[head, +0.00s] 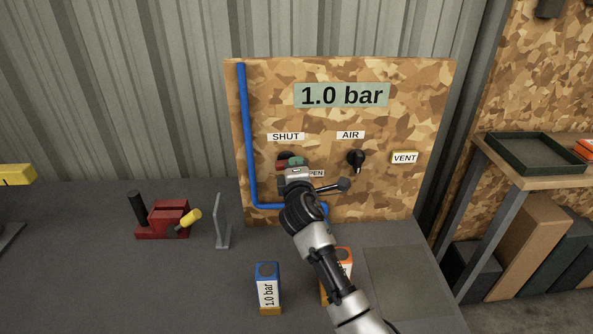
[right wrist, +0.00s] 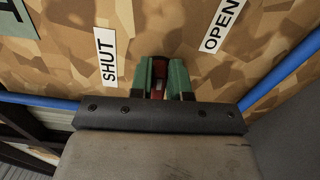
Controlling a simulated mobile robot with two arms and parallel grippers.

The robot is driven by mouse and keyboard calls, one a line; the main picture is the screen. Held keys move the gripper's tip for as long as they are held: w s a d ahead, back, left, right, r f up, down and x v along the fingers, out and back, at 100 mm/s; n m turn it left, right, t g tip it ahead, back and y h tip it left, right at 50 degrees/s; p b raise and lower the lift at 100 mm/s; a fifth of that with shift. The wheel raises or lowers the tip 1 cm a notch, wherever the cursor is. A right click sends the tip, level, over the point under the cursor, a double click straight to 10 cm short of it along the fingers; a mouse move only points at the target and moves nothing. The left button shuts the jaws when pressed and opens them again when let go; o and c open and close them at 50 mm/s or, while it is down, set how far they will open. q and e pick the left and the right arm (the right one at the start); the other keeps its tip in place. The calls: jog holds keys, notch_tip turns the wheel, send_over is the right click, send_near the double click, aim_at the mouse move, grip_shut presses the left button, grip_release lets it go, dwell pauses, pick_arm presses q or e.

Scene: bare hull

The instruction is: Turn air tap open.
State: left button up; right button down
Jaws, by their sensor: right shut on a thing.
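The red handle of the tap, seen in the right wrist view (right wrist: 160,76), sits on the wooden board (head: 420,95) by the white SHUT label (head: 286,136) and the OPEN label (head: 316,174). My right gripper (head: 291,163) is at the board with its green fingertips around the red handle. In the wrist view its fingertips (right wrist: 162,80) are shut on the handle, which lies between the SHUT (right wrist: 106,55) and OPEN (right wrist: 222,26) labels. The gripper hides most of the tap. The display (head: 341,95) reads 1.0 bar. My left gripper is not in view.
A black knob (head: 356,160) is under the AIR label (head: 350,134), with a VENT label (head: 404,158) to its right. A blue pipe (head: 246,130) runs down the board's left. Blue (head: 267,285) and orange (head: 344,258) blocks stand in front. A red device (head: 163,219) stands left.

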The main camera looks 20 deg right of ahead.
jog(key=shift+f+m, duration=0.2)
jog(key=shift+m, duration=0.3)
jog(key=shift+b, duration=0.3)
jog(key=c, duration=1.1)
grip_release()
jog(key=v, duration=1)
jog(key=shift+s+a, duration=0.1)
jog(key=shift+s, duration=0.3)
